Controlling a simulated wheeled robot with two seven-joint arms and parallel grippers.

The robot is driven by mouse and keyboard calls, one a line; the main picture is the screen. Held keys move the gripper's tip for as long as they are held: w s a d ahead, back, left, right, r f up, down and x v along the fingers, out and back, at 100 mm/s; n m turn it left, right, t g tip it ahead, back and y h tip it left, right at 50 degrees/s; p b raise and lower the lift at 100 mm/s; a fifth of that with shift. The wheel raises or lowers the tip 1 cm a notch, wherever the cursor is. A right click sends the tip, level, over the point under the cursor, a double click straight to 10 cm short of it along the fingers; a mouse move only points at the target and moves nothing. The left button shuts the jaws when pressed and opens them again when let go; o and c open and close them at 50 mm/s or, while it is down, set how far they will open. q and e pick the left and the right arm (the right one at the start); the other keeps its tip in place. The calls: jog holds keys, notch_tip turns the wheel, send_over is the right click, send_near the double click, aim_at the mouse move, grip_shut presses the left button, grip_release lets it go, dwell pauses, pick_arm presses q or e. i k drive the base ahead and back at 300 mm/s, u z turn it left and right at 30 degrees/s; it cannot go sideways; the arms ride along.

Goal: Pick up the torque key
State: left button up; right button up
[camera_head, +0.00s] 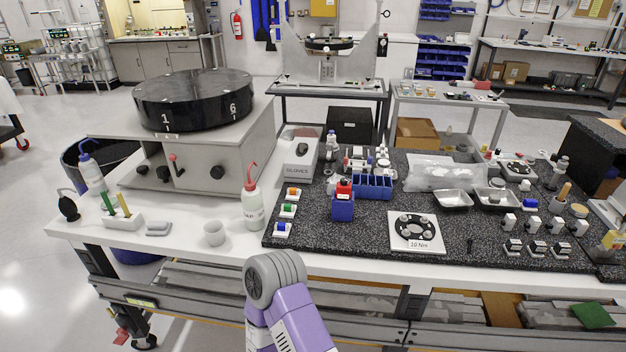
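I cannot tell for sure which thing is the torque key. A red-topped item (344,187) stands upright in a small blue holder (343,209) on the dark speckled mat, and could be it. To its right lies a white plate (402,243) with a black ring fixture (414,226) and the label "10 Nm". A small dark upright piece (470,245) is right of the plate, too small to make out. A purple and grey arm link of mine rises at the bottom middle, in front of the bench. Neither gripper shows.
The white bench (180,250) holds a red-tipped squeeze bottle (252,208), a white cup (214,233) and a grey cabinet with a black numbered drum (195,97). Blue bins (372,187), metal trays (453,199) and small blocks crowd the mat (330,250). Its front left is clear.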

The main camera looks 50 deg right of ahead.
aim_at(343, 193)
jog(key=i, duration=1.1)
jog(key=z, duration=2.25)
